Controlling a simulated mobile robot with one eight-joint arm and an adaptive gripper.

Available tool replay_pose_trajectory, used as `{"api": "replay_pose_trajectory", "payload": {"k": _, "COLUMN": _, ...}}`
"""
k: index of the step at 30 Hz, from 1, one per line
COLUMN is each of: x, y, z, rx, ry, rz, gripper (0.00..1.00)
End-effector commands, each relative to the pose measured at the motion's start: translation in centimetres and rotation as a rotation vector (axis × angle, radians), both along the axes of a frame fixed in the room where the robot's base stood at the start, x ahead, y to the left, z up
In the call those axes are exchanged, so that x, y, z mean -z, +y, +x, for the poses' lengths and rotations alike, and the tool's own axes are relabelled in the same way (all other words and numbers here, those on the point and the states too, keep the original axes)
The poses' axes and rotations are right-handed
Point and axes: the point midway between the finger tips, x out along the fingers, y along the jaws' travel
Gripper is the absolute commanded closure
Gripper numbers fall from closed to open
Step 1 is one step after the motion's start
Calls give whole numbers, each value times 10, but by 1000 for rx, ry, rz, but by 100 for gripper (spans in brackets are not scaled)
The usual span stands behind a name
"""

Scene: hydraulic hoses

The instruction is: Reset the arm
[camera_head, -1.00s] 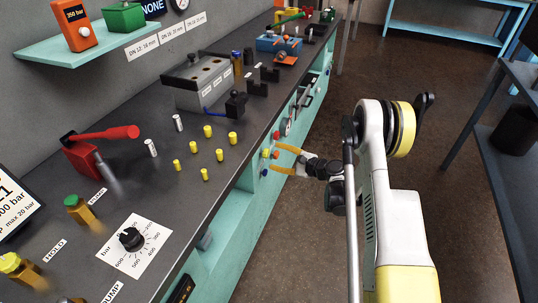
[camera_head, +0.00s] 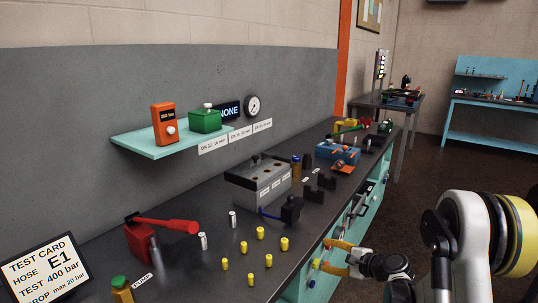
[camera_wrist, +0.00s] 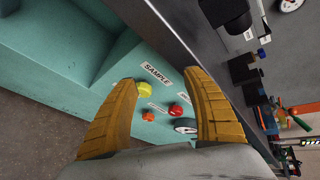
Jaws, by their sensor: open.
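My gripper (camera_head: 336,257) is at the front edge of the workbench in the head view, at the lower right. In the wrist view its two yellow fingers (camera_wrist: 163,110) are spread apart with nothing between them. Beyond them is the teal bench front (camera_wrist: 150,60), with a SAMPLE label (camera_wrist: 156,74), a yellow knob (camera_wrist: 144,88), a red knob (camera_wrist: 176,110) and an orange knob (camera_wrist: 148,116). My arm is folded at the right of the head view.
The dark bench top (camera_head: 190,265) holds a red hand pump (camera_head: 140,241), a grey block (camera_head: 258,180), a blue device (camera_head: 338,158) and several yellow fittings (camera_head: 260,232). A teal shelf (camera_head: 150,143) hangs on the wall. Open floor (camera_head: 425,170) lies to the right.

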Motion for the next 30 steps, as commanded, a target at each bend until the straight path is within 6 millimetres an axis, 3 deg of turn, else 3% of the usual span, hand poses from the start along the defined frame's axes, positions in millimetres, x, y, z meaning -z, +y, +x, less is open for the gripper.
{"api": "replay_pose_trajectory", "payload": {"k": 1, "x": -19, "y": 7, "z": -7, "rx": -24, "ry": -5, "rz": -59, "gripper": 42}}
{"api": "replay_pose_trajectory", "payload": {"k": 8, "x": -92, "y": 29, "z": -55, "rx": -156, "ry": -39, "rz": -381, "gripper": 42}}
{"api": "replay_pose_trajectory", "payload": {"k": 15, "x": -149, "y": 44, "z": -138, "rx": -323, "ry": -82, "rz": -721, "gripper": 42}}
{"api": "replay_pose_trajectory", "payload": {"k": 22, "x": -176, "y": 45, "z": -231, "rx": -502, "ry": -127, "rz": -1043, "gripper": 42}}
{"api": "replay_pose_trajectory", "payload": {"k": 27, "x": -179, "y": 36, "z": -296, "rx": -641, "ry": -160, "rz": -1268, "gripper": 42}}
{"api": "replay_pose_trajectory", "payload": {"k": 30, "x": -175, "y": 30, "z": -326, "rx": -709, "ry": -174, "rz": -1373, "gripper": 42}}
